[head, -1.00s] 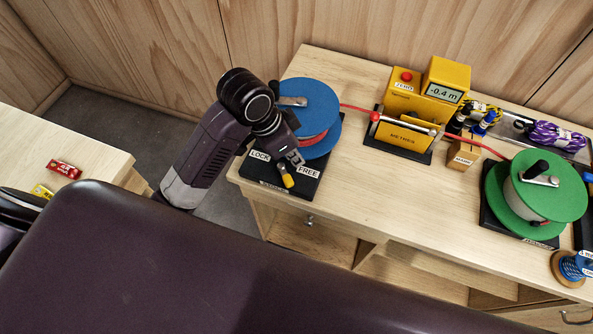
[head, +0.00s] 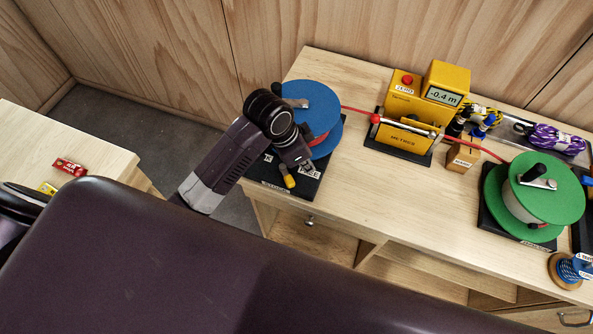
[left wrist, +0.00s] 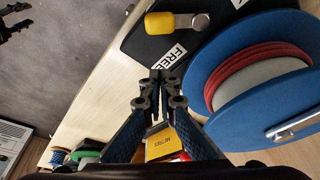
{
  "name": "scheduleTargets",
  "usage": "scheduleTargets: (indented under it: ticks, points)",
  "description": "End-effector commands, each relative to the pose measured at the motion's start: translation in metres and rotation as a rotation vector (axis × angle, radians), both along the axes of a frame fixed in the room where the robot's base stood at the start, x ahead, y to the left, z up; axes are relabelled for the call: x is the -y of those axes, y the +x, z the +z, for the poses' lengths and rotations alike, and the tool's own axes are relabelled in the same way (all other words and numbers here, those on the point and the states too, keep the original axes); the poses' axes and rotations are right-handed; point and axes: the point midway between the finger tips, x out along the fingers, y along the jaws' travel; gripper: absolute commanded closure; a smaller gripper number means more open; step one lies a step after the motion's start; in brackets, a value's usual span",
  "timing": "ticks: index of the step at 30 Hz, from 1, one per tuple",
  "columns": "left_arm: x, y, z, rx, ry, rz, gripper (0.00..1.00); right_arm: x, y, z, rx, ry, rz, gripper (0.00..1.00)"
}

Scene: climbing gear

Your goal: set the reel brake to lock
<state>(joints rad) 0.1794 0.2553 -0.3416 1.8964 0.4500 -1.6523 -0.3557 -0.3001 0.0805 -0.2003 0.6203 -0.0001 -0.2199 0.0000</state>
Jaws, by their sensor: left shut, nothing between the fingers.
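The reel brake is a short lever with a yellow knob (head: 289,182) on the black base (head: 277,187) of the blue reel (head: 312,104). In the left wrist view the yellow knob (left wrist: 160,24) and the lever's grey metal arm (left wrist: 200,21) show clearly. The FREE label (left wrist: 173,55) lies between the lever and my fingers; in the head view my gripper partly covers it, and my arm hides the LOCK label. My left gripper (head: 307,167) is shut and empty, over the base beside the lever. In the left wrist view its fingertips (left wrist: 160,76) meet, apart from the knob.
A red rope runs from the blue reel through the yellow meter (head: 408,108) to the green reel (head: 541,192). The table's front middle (head: 400,200) is clear. Another table (head: 60,130) is at left.

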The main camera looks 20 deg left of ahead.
Motion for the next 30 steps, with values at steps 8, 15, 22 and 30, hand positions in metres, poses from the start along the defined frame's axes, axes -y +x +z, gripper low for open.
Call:
scheduleTargets:
  ticks: [8,15,22,30]
  points:
    - [-0.008,-0.008,-0.025,-0.002,0.003,0.001,1.00,0.000,0.001,0.023,0.000,-0.001,-0.001,0.60]
    - [-0.021,-0.020,-0.027,0.000,0.000,0.001,1.00,0.001,0.001,0.030,0.001,-0.001,-0.001,0.60]
    - [-0.022,-0.021,-0.028,0.001,0.000,0.000,1.00,0.001,0.001,0.030,0.001,-0.001,-0.001,0.60]
    - [-0.023,-0.017,-0.029,0.001,0.001,-0.014,1.00,0.001,0.001,0.028,0.001,-0.001,-0.001,0.60]
